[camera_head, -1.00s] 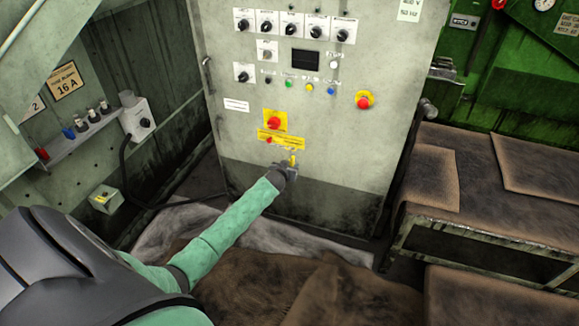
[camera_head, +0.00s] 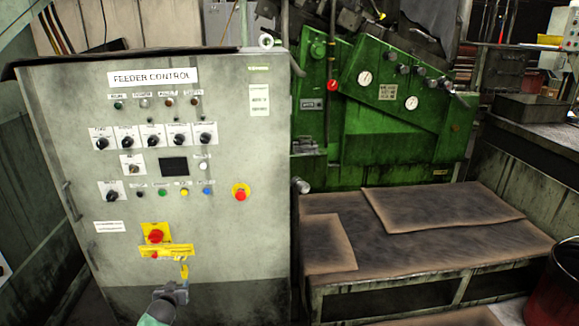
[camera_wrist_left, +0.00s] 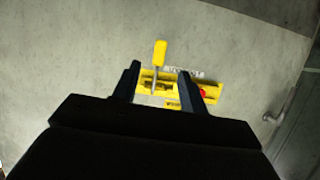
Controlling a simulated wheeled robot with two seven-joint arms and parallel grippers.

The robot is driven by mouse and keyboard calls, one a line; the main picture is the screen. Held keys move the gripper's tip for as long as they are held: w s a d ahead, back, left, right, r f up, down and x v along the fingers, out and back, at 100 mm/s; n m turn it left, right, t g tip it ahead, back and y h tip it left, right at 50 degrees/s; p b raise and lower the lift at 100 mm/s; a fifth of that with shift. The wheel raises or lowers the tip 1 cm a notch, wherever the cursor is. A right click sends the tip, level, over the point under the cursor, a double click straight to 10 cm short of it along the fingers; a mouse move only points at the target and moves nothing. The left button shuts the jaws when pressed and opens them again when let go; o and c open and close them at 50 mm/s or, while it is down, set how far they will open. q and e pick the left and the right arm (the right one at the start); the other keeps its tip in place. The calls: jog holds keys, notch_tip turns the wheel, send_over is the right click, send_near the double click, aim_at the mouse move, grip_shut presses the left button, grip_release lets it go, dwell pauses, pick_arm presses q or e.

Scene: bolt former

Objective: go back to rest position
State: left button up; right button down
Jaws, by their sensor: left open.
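My left gripper (camera_head: 172,292) is at the bottom of the head view, in front of the lower part of the grey feeder control cabinet (camera_head: 230,120). In the left wrist view its two dark fingers (camera_wrist_left: 160,80) are apart with nothing held between them. A small yellow handle (camera_wrist_left: 160,52) shows beyond and between the fingertips, on a yellow plate on the cabinet face. In the head view the yellow handle (camera_head: 184,270) is just above the gripper. I cannot tell the exact gap between them. My right gripper is in neither view.
The cabinet has knobs, a dark display (camera_head: 174,167) and a red emergency button (camera_head: 241,193). A green machine (camera_head: 390,130) stands behind at the right. A low platform with brown mats (camera_head: 440,210) lies right of the cabinet. A red bin (camera_head: 556,295) is at the right edge.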

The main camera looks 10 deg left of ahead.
pick_arm(q)
jog(key=s+d+r+m+g+h+p, duration=0.15)
jog(key=s+d+r+g, duration=0.25)
jog(key=s+d, duration=0.6)
jog(key=s+d+r+m+g, duration=0.3)
jog(key=s+d+r, duration=0.1)
jog(key=s+d, duration=0.65)
jog(key=s+d+r+g+h+p, duration=0.2)
jog(key=s+d+r+h+p, duration=0.15)
jog(key=s+d, duration=1.15)
jog(key=s+f+g+p, duration=0.1)
jog(key=s+f, duration=0.1)
jog(key=s, duration=1)
jog(key=shift+d+g+p, duration=0.3)
jog(key=shift+d+g, duration=0.1)
jog(key=shift+d, duration=0.05)
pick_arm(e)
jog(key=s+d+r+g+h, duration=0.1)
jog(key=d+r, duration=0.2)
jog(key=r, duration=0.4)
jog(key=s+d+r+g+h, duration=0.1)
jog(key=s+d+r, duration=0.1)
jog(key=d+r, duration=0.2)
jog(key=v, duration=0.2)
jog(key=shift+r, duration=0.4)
pick_arm(q)
jog(key=shift+f, duration=0.1)
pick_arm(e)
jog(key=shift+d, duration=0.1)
